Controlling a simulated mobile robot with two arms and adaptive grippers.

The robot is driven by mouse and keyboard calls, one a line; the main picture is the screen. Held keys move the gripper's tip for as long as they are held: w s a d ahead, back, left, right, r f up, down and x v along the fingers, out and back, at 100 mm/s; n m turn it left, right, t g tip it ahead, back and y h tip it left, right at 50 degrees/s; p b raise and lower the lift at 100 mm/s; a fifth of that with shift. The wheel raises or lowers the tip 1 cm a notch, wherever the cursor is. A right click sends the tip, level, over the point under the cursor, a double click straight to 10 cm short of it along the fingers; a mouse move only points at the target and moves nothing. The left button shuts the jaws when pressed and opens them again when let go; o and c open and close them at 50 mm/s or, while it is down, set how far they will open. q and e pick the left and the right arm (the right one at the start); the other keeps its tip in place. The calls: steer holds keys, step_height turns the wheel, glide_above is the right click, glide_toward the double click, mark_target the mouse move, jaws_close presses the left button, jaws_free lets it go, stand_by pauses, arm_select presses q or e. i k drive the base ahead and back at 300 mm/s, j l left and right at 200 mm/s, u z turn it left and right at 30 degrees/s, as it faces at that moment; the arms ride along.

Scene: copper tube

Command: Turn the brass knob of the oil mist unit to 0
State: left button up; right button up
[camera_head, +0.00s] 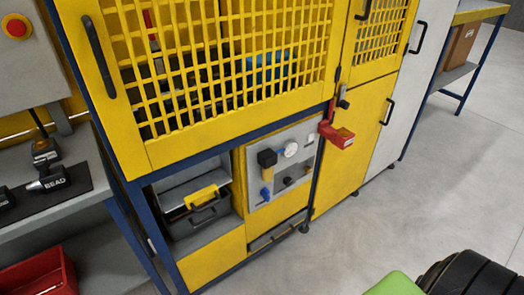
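A grey panel (277,204) with pneumatic fittings is set in the lower yellow cabinet, under the mesh door. It carries a black-topped unit (267,158) with an amber lower part, a blue fitting (265,194) below it, a round white gauge (291,149) and small dark fittings (289,181). I cannot clearly make out a brass knob or any scale at this distance, nor tell which part is the oil mist unit. Neither of my grippers is in view.
A red box-like part (337,135) juts out at the panel's upper right. Left of the panel is an open bay with a yellow-handled case (202,196). A grey bench (62,211) and red bin (38,272) stand left.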

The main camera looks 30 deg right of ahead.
mark_target(308, 169)
steer(key=k+l+z, duration=0.1)
steer(key=z, duration=1.25)
